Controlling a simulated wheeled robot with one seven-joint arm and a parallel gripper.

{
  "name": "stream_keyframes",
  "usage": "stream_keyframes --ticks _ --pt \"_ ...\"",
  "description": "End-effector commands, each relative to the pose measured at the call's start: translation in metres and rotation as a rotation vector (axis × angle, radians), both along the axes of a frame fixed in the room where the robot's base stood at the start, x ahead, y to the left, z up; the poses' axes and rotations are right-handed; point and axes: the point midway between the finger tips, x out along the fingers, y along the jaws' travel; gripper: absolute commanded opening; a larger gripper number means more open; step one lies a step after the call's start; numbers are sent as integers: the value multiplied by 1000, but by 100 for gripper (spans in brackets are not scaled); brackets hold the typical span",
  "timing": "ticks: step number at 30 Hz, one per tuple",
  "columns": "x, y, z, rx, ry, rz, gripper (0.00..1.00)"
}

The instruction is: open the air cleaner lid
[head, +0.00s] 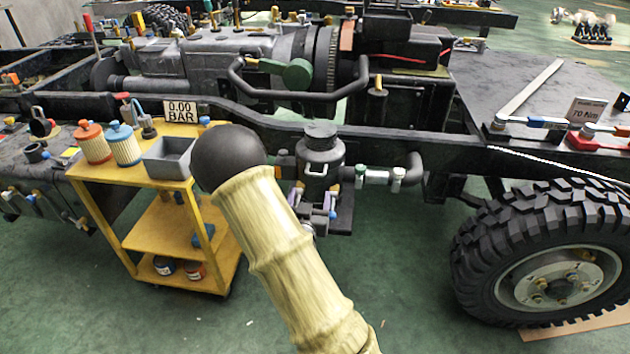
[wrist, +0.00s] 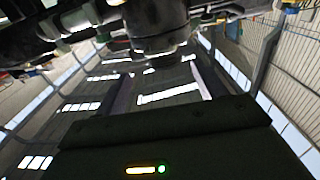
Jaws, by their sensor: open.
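The air cleaner appears to be the dark upright canister (head: 320,165) beside the chassis rail in the head view, with a round cap (head: 320,130) on top. A pipe with pale clamps runs from its right side. In the wrist view the dark round canister body (wrist: 157,25) fills the upper middle, seen from below. My gripper (wrist: 162,72) is open there, its two fingers spread with nothing between them, just under the canister. I cannot tell whether they touch it. The lid looks closed.
A large tyre (head: 550,265) is at the right. The chassis rail runs behind the canister. Green floor between cart and tyre is open.

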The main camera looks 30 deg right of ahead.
Motion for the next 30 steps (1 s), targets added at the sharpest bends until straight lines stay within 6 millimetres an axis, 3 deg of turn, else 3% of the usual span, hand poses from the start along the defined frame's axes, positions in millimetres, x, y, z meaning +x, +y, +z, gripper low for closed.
stream_keyframes --ticks 15,27,30 --pt "72 -49 0 -1 -1 -1 70" --pt "80 -54 1 -1 1 0 70" --pt "80 -54 1 -1 1 0 53"
